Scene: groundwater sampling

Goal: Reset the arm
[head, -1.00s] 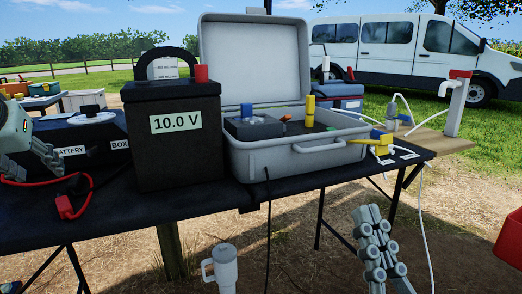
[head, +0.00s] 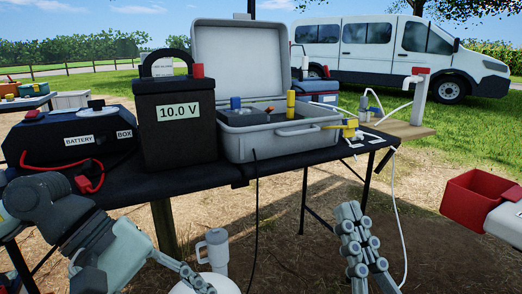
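My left arm comes in at the lower left, in front of the table.
The black table (head: 205,178) carries a battery box (head: 60,140), a black 10.0 V unit (head: 178,140) and an open grey case (head: 275,143). A red bin (head: 472,197) is at right. A white tube hangs behind my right gripper.

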